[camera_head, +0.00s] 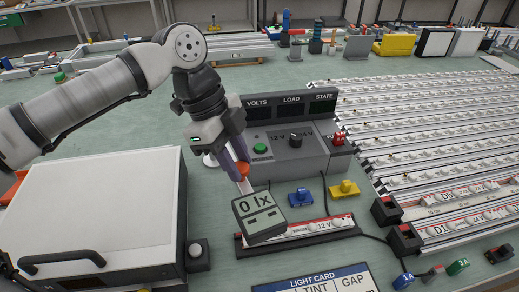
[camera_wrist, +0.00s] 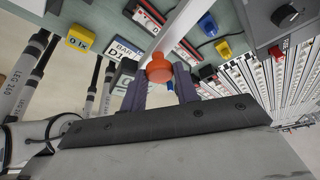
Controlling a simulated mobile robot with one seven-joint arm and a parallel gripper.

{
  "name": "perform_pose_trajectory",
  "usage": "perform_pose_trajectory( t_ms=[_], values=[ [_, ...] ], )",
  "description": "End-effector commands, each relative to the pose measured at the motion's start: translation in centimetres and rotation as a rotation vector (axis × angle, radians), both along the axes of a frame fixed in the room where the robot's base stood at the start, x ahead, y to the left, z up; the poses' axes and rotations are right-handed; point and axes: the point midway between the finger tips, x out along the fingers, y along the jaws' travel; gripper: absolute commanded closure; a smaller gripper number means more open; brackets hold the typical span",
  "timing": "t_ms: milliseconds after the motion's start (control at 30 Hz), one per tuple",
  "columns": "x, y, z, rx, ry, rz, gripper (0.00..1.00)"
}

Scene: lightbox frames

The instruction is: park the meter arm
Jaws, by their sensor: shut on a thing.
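The meter arm shows as a pale bar (camera_head: 247,187) with an orange knob (camera_head: 243,169) near my gripper. The knob shows clearly in the wrist view (camera_wrist: 159,69), between the two purple fingers, with the pale bar (camera_wrist: 178,28) running away behind it. My gripper (camera_head: 238,165) is shut on the orange knob. A meter display (camera_head: 258,215) reading "0 lx" stands just below the knob in the head view, in front of a strip marked 12 V (camera_head: 325,224). How the bar joins the display is partly hidden.
A power box (camera_head: 295,155) with a green button stands right behind my gripper. A white lidded box (camera_head: 95,215) is at left. Blue (camera_head: 300,196) and yellow (camera_head: 344,188) plugs lie right of the display. Rows of strips (camera_head: 430,130) fill the right. A light card (camera_head: 320,281) lies in front.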

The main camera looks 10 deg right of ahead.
Motion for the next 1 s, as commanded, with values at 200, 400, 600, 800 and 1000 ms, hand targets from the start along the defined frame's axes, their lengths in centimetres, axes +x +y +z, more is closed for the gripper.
perform_pose_trajectory(
  t_ms=[200, 400, 600, 800, 1000],
  values=[
    [-0.4, 3.3, 0.0, -0.001, 0.0, -0.125, 1.0],
    [-0.5, 5.1, 0.0, -0.001, 0.0, -0.197, 1.0],
    [-0.5, 5.7, 0.0, -0.001, -0.001, -0.225, 1.0],
    [-0.5, 5.7, 0.0, 0.0, -0.001, -0.227, 1.0],
    [-0.5, 5.7, 0.0, 0.0, 0.0, -0.226, 0.62]
  ],
)
